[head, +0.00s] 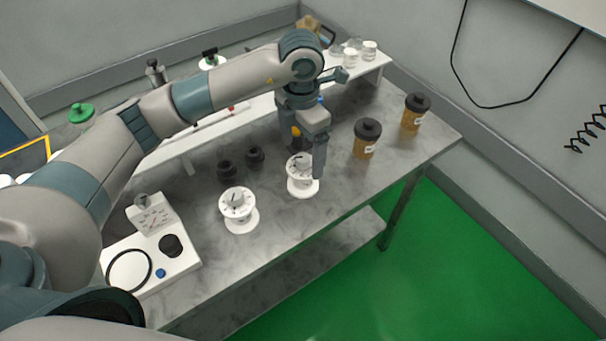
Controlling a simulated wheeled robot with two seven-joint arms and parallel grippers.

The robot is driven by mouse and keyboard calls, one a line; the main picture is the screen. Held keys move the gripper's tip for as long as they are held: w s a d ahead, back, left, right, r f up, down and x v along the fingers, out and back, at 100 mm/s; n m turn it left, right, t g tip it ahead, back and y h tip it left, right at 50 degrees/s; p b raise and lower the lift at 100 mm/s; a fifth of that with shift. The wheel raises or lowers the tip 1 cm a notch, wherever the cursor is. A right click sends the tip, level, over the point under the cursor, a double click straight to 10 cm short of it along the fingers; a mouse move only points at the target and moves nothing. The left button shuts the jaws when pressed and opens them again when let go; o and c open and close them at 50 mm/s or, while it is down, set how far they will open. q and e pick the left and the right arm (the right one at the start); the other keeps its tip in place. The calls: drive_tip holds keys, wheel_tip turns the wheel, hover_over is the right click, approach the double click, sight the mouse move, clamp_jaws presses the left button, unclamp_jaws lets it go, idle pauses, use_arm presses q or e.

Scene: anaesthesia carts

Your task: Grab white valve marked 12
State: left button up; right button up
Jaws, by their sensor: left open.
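Two white spool-shaped valves with dark marks on top stand upright on the grey marbled table. One white valve (239,212) is nearer, left of my left gripper. The other white valve (301,188) is under my left gripper (305,162), which partly covers it. I cannot read a number on either valve, so I cannot tell which is 12. My left gripper is open and points down, with one finger in front of the farther valve's right side. I cannot tell whether it touches the valve. My right gripper is out of view.
Two brown jars with black lids (365,140) (414,112) stand right of the gripper. Two small black knobs (227,172) (255,156) stand behind the valves. A white panel (185,262) with a black ring lies at left. A raised white shelf (160,154) runs along the back.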

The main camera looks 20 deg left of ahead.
sight(303, 157)
use_arm(q)
drive_tip(key=shift+w+f+p, duration=0.2)
drive_tip(key=shift+f+p, duration=0.35)
drive_tip(key=shift+p, duration=0.15)
drive_tip(key=f+p, duration=0.1)
drive_tip(key=f, duration=0.2)
drive_tip(key=shift+w+p, duration=0.35)
drive_tip(key=shift+f, duration=0.55)
drive_tip(key=c, duration=1.7)
drive_tip(key=shift+r, duration=0.25)
